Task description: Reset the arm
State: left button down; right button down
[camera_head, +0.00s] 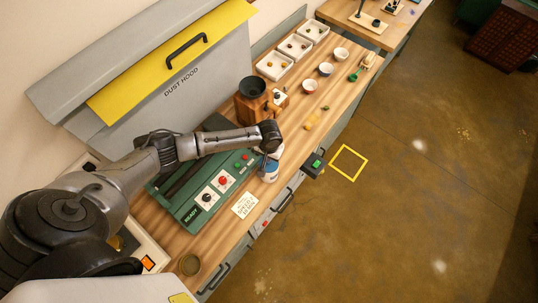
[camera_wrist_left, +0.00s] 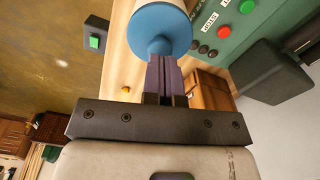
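My left arm reaches in from the left in the head view over the green control panel (camera_head: 188,205). My left gripper (camera_head: 267,151) points down near a white and blue container (camera_head: 270,175) at the table's front edge. My right gripper is not in view.
A grey dust hood (camera_head: 205,95) with a yellow panel stands behind. A wooden grinder (camera_head: 252,108) with a dark bowl stands beyond the gripper. White trays (camera_head: 274,66) and small bowls (camera_head: 309,86) are farther along. A green-buttoned box (camera_head: 314,164) juts from the front edge. A paper card (camera_head: 245,205) lies in front.

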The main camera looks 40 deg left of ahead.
pick_arm(q)
jog(key=shift+r+p, duration=0.35)
jog(key=shift+r, duration=2.35)
